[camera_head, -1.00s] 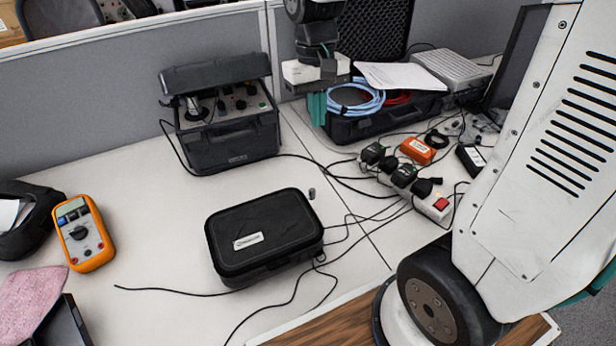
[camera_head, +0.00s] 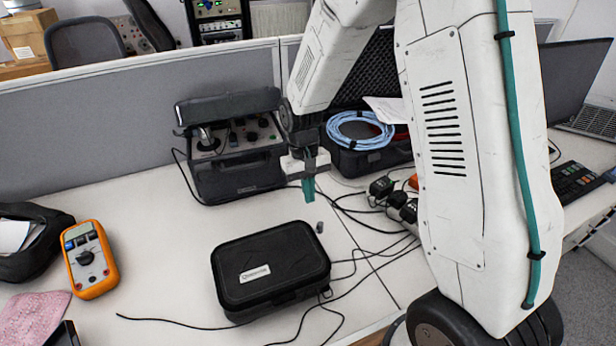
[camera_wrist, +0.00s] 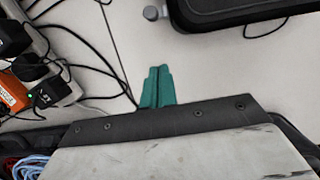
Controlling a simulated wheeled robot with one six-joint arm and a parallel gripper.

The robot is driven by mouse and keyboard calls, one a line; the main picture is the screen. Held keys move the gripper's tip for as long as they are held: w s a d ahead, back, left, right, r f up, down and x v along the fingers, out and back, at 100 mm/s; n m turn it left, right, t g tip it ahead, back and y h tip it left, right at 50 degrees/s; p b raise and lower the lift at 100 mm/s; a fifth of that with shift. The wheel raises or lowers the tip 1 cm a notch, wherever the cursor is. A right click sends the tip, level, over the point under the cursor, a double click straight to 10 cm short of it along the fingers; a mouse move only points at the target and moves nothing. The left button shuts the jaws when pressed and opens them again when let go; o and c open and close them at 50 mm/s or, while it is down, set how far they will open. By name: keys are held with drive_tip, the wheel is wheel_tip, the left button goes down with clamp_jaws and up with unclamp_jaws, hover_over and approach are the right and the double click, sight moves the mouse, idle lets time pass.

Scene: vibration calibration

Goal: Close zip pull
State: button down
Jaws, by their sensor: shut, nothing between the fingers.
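A black zip case (camera_head: 270,265) with a small white label lies closed-looking on the white desk; part of it shows at the top right in the wrist view (camera_wrist: 240,12). A small grey zip pull (camera_head: 320,227) stands at the case's far right corner; it also shows in the wrist view (camera_wrist: 152,13), beside the case. I cannot tell how far the zip runs. My gripper (camera_head: 308,190) has teal fingers, shut and empty. It hangs above the desk beyond the pull, apart from it. The fingertips show in the wrist view (camera_wrist: 159,72).
A black instrument box (camera_head: 240,165) stands behind, left of my gripper. An open case with blue cable (camera_head: 358,130) is at the back right. Black adapters (camera_head: 397,200) and cables lie right of the zip case. An orange multimeter (camera_head: 90,260) is at left.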

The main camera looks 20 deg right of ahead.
sight(318, 229)
drive_tip(key=s, duration=0.1)
drive_tip(key=s+f, duration=0.1)
drive_tip(key=s, duration=0.1)
drive_tip(key=s+f, duration=0.1)
drive_tip(key=shift+s+f, duration=0.25)
drive_tip(key=shift+s, duration=0.05)
drive_tip(key=shift+s, duration=0.1)
